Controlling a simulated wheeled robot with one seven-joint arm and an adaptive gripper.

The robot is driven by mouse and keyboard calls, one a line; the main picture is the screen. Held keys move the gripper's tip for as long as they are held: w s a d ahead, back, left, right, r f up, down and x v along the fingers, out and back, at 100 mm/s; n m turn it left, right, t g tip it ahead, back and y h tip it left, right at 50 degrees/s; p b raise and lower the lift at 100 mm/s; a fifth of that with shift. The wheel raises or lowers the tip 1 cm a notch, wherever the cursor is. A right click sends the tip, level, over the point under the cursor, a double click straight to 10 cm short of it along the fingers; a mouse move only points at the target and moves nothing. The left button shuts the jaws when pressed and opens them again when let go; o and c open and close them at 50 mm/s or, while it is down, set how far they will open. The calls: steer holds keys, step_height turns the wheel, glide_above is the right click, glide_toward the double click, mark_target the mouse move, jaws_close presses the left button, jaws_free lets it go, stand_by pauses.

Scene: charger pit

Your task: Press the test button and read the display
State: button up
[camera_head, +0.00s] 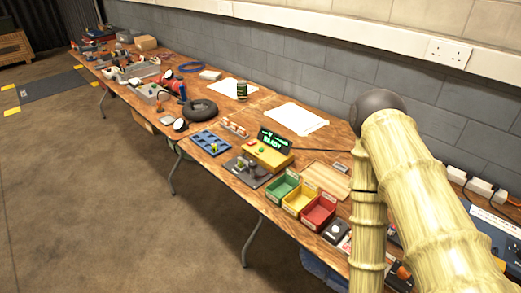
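A yellow tester box (266,157) stands on the long wooden bench near the middle of the view. Its dark tilted display (274,140) shows green text that looks like "READY", with a smaller mark above it that I cannot read. A small green button (261,150) is on the box's top, in front of the display; its label is too small to read. My bamboo-patterned arm fills the right side, to the right of the tester and apart from it. My gripper is not in view.
Green (283,187), yellow (300,198) and red (318,211) bins stand right of the tester. A grey fixture (248,172) is just in front of it. A blue tray (210,142) lies to its left. A wooden board (327,179) lies behind the bins. Open floor lies before the bench.

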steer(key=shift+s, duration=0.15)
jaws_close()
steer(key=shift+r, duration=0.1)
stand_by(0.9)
